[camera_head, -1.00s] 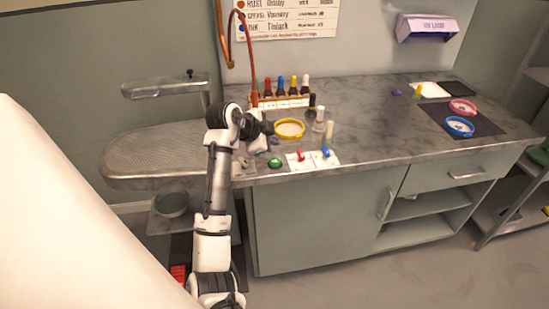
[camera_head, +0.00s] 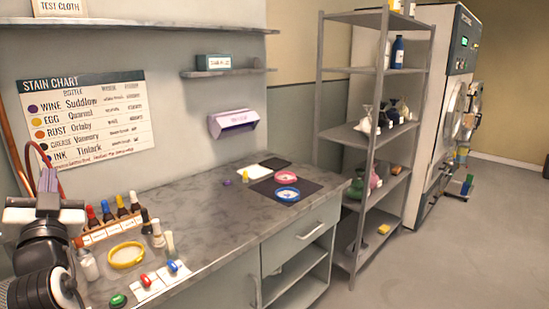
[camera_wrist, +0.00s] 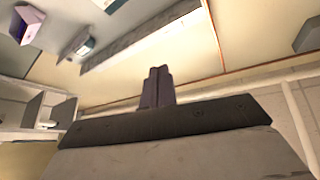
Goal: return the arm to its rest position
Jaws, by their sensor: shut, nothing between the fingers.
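My gripper (camera_wrist: 157,86) shows in the wrist view, its two fingers together with nothing between them. The fingers stand clear of any surface that I can make out. In the head view, part of my own arm shows at the lower left edge, in front of the left end of the grey counter (camera_head: 205,215).
Near my arm on the counter are a rack of dropper bottles (camera_head: 110,229), a yellow hoop (camera_head: 127,255) and small white bottles (camera_head: 158,233). Pink (camera_head: 286,177) and blue (camera_head: 287,194) hoops lie on a dark mat. A shelf unit (camera_head: 369,140) stands right, with open floor beyond.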

